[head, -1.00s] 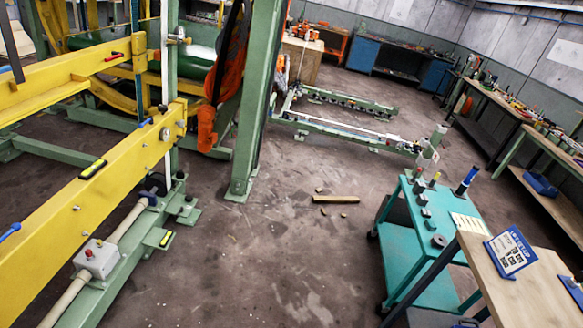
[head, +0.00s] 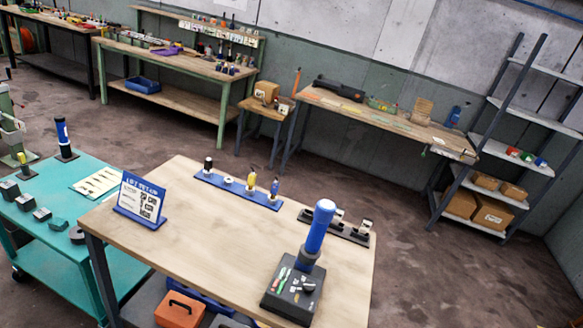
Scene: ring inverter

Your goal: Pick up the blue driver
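A blue-handled tool (head: 319,226), which looks like a driver, stands upright and slightly tilted in a dark block (head: 293,288) near the front right of the wooden table. Another upright blue and black tool (head: 61,133) stands on the teal cart at the left. A small blue-topped piece (head: 274,187) stands in a blue rack (head: 238,191) on the wooden table. I cannot tell for sure which is the blue driver; the one in the dark block is the largest. My gripper is not in view, so its state and distance do not show.
The wooden table (head: 190,226) also bears a blue sign stand (head: 140,200) and a dark rack (head: 334,228). An orange case (head: 180,309) is below it. The teal cart (head: 62,225) stands close on its left. Benches and a shelf unit (head: 505,145) line the wall; open floor lies between.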

